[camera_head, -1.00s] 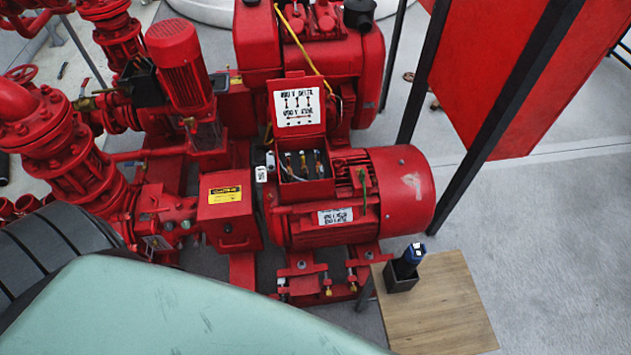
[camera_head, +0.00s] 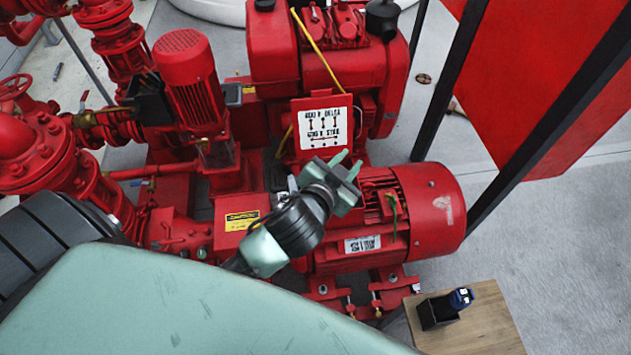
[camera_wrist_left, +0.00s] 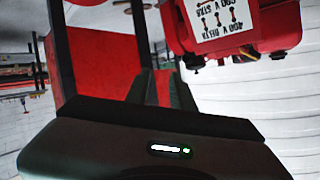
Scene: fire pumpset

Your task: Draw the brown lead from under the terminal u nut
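The red motor (camera_head: 430,205) stands in the middle of the head view. Its terminal box lid stands raised, with a white wiring label (camera_head: 323,128) that also shows at the top of the left wrist view (camera_wrist_left: 215,17). My left gripper (camera_head: 349,161) is in front of the terminal box, its two green fingers apart and nothing between them. In the left wrist view the open fingers (camera_wrist_left: 163,88) point away from the camera. The gripper and wrist cover the box opening, so the brown lead and the terminal u nut are hidden. My right gripper is not in view.
A wooden table (camera_head: 485,330) at lower right holds a black holder (camera_head: 436,311) with a blue-topped tool (camera_head: 461,298). A red panel (camera_head: 540,80) on black posts stands at right. Red pumps and pipes (camera_head: 95,190) crowd the left. Grey floor is clear at right.

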